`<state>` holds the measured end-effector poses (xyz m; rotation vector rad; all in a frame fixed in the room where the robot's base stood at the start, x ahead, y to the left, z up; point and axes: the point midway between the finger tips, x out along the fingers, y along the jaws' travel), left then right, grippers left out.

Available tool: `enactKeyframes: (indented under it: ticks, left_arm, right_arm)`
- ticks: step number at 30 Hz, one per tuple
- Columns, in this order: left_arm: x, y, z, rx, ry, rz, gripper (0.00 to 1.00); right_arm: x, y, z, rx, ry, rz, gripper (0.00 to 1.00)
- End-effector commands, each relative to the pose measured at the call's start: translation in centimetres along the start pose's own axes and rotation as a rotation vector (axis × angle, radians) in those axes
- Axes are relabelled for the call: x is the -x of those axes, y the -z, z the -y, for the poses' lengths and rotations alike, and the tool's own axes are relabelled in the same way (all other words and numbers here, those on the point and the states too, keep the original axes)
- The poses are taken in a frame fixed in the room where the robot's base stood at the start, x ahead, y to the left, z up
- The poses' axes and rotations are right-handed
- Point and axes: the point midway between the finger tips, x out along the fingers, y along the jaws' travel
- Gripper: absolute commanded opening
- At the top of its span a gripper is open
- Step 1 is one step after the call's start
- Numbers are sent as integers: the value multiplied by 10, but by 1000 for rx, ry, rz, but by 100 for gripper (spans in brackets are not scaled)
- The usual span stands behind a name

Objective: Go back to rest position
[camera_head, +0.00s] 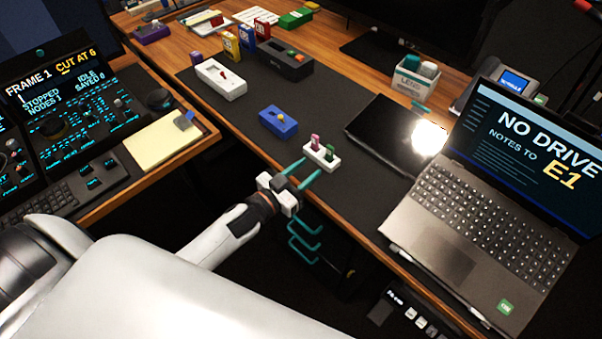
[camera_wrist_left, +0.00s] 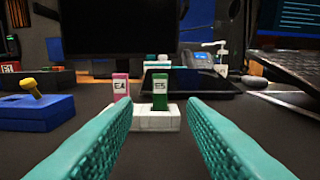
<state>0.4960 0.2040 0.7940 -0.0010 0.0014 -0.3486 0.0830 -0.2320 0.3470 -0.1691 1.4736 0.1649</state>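My left gripper (camera_head: 312,166) reaches in over the front edge of the desk. Its two teal fingers are apart with nothing between them, and they also show open in the left wrist view (camera_wrist_left: 160,104). Just beyond the fingertips is a white holder (camera_head: 321,156) with a pink piece (camera_head: 315,142) and a green piece (camera_head: 329,152) upright in it. In the wrist view the pink piece (camera_wrist_left: 120,88) reads E4 and the green piece (camera_wrist_left: 160,91) reads E5. My right gripper is not in view.
A blue block with a yellow knob (camera_head: 278,122) sits left of the holder. A laptop (camera_head: 490,220) and a black tablet (camera_head: 385,135) lie to the right. A control console (camera_head: 70,120) stands at left. Teal handles (camera_head: 305,242) show below the desk edge. Dark mat (camera_head: 235,115) is clear in places.

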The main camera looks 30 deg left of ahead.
Motion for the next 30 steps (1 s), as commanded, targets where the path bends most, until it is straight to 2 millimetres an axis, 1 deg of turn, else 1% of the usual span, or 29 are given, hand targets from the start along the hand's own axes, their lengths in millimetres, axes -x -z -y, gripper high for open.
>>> enactKeyframes:
  ticks: [1,3,6,23,26,29,30]
  left_arm:
    - [6,0,0,0,0,0,38]
    - [10,0,0,-1,0,0,38]
    - [13,-1,0,-1,0,1,38]
    - [14,0,0,0,-14,-10,38]
    - [17,2,-2,1,-69,-62,38]
    - [27,8,-4,6,-161,-172,38]
    - [34,11,-4,9,-200,-232,38]
  right_arm:
    - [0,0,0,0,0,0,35]
    - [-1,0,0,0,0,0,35]
    - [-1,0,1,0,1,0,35]
    - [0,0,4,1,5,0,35]
    - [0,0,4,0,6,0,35]
    - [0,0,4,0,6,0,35]
    - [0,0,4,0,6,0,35]
